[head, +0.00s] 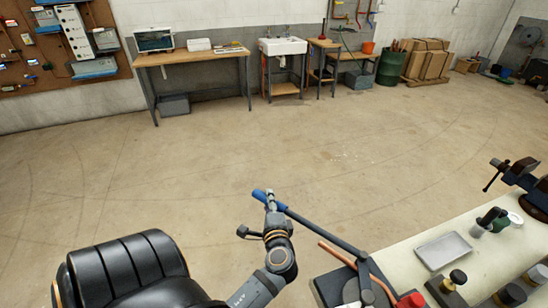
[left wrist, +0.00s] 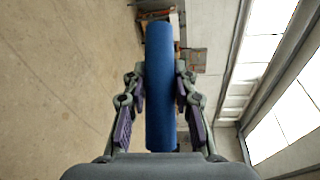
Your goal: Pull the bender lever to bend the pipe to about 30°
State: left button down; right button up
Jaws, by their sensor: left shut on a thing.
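My left gripper (head: 270,203) is shut on the blue grip (head: 259,194) of the bender lever. In the left wrist view the blue grip (left wrist: 160,90) stands between my two fingers, one on each side. The grey lever bar (head: 318,230) slopes from the grip down to the right to the pipe bender (head: 364,275) at the bench's near left end. A copper pipe (head: 345,257) lies by the bender head and runs diagonally beside it. The pipe's bend angle is hard to read, as the lower picture edge cuts the bender off. My right gripper is not in view.
The pale workbench (head: 480,244) carries a metal tray (head: 443,250), a dark vise (head: 520,178) and several small bottles and pots. Open concrete floor (head: 190,160) lies beyond the lever. A wooden table (head: 190,57) and a sink (head: 283,46) stand along the far wall.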

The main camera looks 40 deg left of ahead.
pick_arm(q)
jog(key=shift+s+f, duration=0.2)
jog(key=shift+f, duration=0.15)
jog(key=c, duration=1.4)
grip_release()
jog(key=o, duration=0.3)
jog(key=shift+s+r, duration=0.1)
jog(key=shift+o, duration=0.2)
notch_tip(320, 180, up, 10)
jog(key=shift+r, duration=0.1)
